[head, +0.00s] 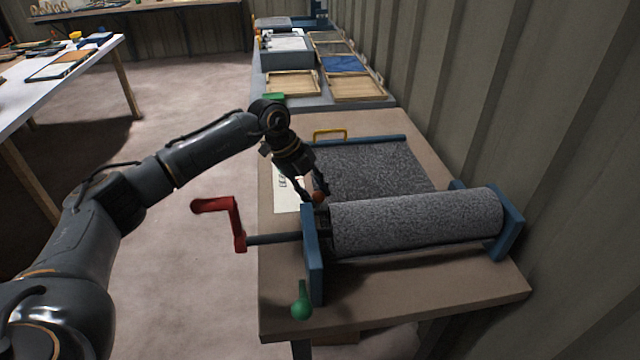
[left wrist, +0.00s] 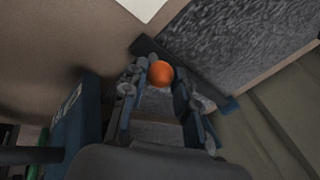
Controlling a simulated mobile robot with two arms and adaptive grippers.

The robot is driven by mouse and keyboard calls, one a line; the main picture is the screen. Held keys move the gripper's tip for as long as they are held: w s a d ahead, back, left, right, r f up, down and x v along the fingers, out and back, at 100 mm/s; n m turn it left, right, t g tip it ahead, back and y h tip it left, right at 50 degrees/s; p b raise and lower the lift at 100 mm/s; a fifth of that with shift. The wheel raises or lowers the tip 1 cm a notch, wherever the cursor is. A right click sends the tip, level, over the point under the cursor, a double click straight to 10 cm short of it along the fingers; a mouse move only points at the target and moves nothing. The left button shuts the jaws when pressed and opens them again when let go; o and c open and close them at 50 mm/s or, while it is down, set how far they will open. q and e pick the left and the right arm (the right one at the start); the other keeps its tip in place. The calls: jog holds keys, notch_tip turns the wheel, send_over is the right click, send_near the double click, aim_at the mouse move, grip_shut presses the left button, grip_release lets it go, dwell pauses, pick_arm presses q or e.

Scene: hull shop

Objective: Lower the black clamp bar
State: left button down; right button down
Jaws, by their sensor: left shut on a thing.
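My left gripper (head: 315,192) reaches down at the left end of the grey roll (head: 415,222), just behind the blue end plate. Its fingers are shut on a small orange knob (head: 319,197). In the left wrist view the orange knob (left wrist: 160,73) sits between the two fingertips. A dark bar (left wrist: 215,93) runs slantwise just beyond the knob, along the grey sheet's edge; it looks like the clamp bar. In the head view the roll and my fingers mostly hide it, so its height above the sheet is unclear. My right gripper is out of view.
Blue end plates (head: 313,262) hold the roll. A red crank (head: 236,222) and green-knobbed lever (head: 302,304) stick out on the left. The grey sheet (head: 375,168) lies behind, near a yellow handle (head: 331,132).

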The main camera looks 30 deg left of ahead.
pick_arm(q)
jog(key=shift+s+a+f, duration=0.15)
jog(key=shift+a+f, duration=0.1)
jog(key=shift+f, duration=0.2)
jog(key=shift+s+f, duration=0.15)
jog(key=shift+f, duration=0.1)
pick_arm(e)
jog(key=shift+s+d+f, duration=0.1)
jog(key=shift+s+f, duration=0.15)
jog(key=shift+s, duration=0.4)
pick_arm(q)
jog(key=c, duration=1)
grip_release()
jog(key=shift+a, duration=0.15)
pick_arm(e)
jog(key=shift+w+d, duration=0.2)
